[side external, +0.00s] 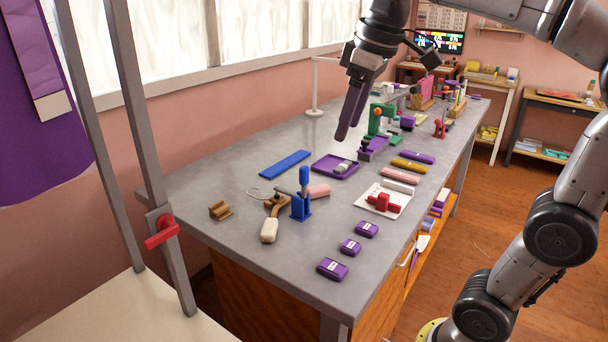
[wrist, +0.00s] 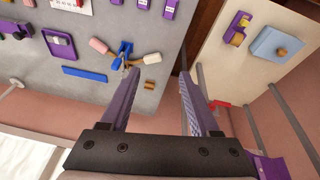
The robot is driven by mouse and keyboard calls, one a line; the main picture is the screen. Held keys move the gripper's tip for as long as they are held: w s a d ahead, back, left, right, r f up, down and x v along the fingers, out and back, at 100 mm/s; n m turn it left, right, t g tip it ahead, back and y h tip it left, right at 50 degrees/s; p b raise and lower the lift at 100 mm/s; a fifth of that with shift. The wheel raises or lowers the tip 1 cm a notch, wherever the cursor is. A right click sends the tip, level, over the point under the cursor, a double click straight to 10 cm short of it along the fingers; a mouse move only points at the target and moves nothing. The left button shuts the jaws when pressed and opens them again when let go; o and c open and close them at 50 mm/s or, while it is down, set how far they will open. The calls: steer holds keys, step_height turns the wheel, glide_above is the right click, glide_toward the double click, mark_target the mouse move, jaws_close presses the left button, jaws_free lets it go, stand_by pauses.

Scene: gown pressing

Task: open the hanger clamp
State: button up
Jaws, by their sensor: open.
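A red handled clamp (side external: 162,232) sits on a grey upright post (side external: 140,120) at the left; a red piece also shows in the wrist view (wrist: 220,104). A blue clamp-like device (side external: 302,200) with an upright handle stands on the grey bench; it also shows in the wrist view (wrist: 122,52). I cannot tell for sure which is the hanger clamp. My gripper (side external: 349,130) has long purple fingers, points down above the bench and touches nothing. The wrist view shows its fingers (wrist: 158,80) wide apart and empty.
The grey bench (side external: 230,250) holds a blue strip (side external: 285,164), a purple tray (side external: 335,166), a brown block (side external: 220,210) and several purple boxes. A purple gown (side external: 35,120) hangs at far left. A pale table (side external: 115,315) stands below the posts.

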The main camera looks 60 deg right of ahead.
steer(key=w+d+r+g, duration=0.1)
steer(key=w+d, duration=0.2)
steer(key=w, duration=0.4)
steer(key=m+g, duration=0.2)
glide_above(304, 166)
step_height(304, 166, down, 10)
step_height(304, 166, down, 13)
steer(key=shift+f, duration=0.15)
steer(key=shift+c, duration=0.3)
jaws_close()
stand_by(0.3)
